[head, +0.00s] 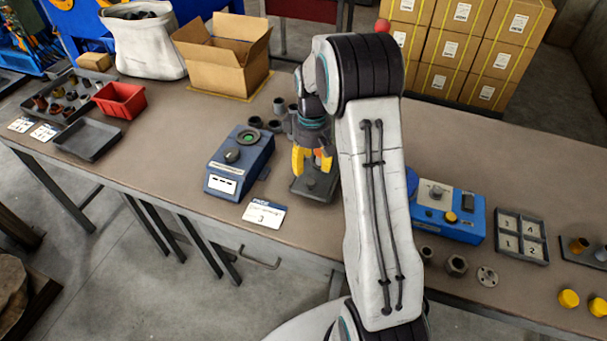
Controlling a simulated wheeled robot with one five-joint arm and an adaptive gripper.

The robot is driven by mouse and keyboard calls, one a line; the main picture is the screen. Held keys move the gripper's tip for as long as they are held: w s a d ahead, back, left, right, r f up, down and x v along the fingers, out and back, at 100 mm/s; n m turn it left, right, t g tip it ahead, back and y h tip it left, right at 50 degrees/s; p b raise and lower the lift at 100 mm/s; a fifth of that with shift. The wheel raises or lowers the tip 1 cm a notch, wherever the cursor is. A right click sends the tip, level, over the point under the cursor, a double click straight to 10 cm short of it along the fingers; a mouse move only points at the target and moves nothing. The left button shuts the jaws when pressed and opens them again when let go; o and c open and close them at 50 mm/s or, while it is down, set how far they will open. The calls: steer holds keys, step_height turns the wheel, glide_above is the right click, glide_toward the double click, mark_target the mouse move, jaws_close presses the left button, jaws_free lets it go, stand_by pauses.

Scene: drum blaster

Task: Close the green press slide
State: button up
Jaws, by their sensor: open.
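A blue box-shaped device (222,178) stands on the bench left of my gripper, with a round green part (248,138) and a dark knob (232,156) on top. I cannot tell whether this green part is the press slide, or whether a slide is open or shut. My gripper (311,165) has yellow-orange fingers, points down and is open, with nothing seen between them. It is above or in front of a dark grey fixture (316,188) with a small knob, to the right of the blue device. My arm hides the bench behind it.
A white card (264,214) lies in front of the blue device. Several dark cylinders (273,124) stand behind it. A second blue device (447,214) with a yellow button is right of my arm. A cardboard box (224,62) and red bin (120,100) are left.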

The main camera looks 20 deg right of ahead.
mark_target(311, 182)
steer(key=shift+s+r+n, duration=0.1)
steer(key=shift+s+n, duration=0.1)
steer(key=shift+n, duration=0.3)
steer(key=shift+f, duration=3.75)
steer(key=shift+o, duration=0.3)
jaws_close()
